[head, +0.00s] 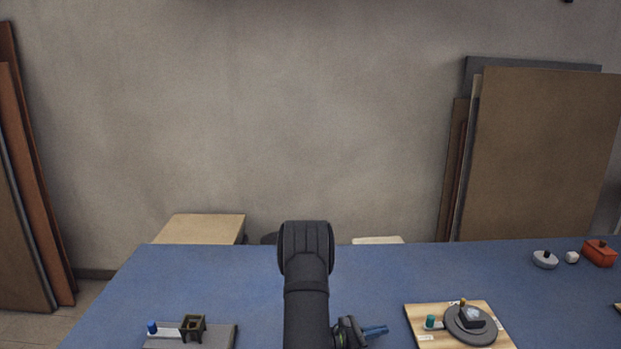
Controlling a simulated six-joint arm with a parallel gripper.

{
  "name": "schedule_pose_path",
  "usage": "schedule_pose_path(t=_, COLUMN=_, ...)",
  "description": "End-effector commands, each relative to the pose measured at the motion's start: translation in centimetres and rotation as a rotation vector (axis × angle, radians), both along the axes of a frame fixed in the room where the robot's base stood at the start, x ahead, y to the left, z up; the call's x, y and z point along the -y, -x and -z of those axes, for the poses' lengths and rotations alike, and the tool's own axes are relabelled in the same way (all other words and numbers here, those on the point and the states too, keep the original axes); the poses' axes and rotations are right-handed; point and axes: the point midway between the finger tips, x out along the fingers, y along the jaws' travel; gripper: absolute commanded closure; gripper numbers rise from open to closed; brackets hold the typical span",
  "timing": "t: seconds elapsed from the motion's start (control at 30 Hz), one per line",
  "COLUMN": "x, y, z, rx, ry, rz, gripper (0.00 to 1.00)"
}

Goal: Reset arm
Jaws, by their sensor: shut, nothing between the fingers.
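My black arm rises in the lower middle of the head view, its bend at the top over the blue table (220,285). My gripper (383,330) shows at the lower edge, just right of the arm. Its bluish fingers point right and are shut, with nothing between them. It is to the left of a wooden board (415,312) and apart from it in the picture. The arm hides part of the table behind it.
The wooden board carries a round grey disc (483,338) with a dark block and a teal peg (430,321). A grey board (222,338) at lower left holds a brown frame (193,326) and blue knob (152,327). Lidded pots, including an orange one (600,254), stand far right.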

Motion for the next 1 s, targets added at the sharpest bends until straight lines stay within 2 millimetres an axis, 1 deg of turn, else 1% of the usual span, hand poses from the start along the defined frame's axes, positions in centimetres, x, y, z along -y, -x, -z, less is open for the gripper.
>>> schedule_pose_path(t=0.03, x=0.9, y=-0.1, z=0.0, rx=0.0, ry=0.0, rz=0.004, gripper=1.0)
schedule_pose_path(t=0.5, x=9.9, y=-1.8, z=0.0, rx=0.001, ry=0.001, rz=0.004, gripper=1.0)
schedule_pose_path(t=0.7, x=12.6, y=-2.4, z=0.0, rx=0.001, ry=0.0, rz=0.003, gripper=1.0)
schedule_pose_path(t=0.73, x=12.5, y=-2.5, z=0.0, rx=0.0, ry=0.001, rz=0.001, gripper=1.0)
schedule_pose_path(t=0.8, x=11.7, y=-2.5, z=0.0, rx=0.0, ry=0.0, rz=0.0, gripper=1.0)
schedule_pose_path(t=1.0, x=11.2, y=-2.4, z=0.0, rx=0.0, ry=0.0, rz=0.001, gripper=1.0)
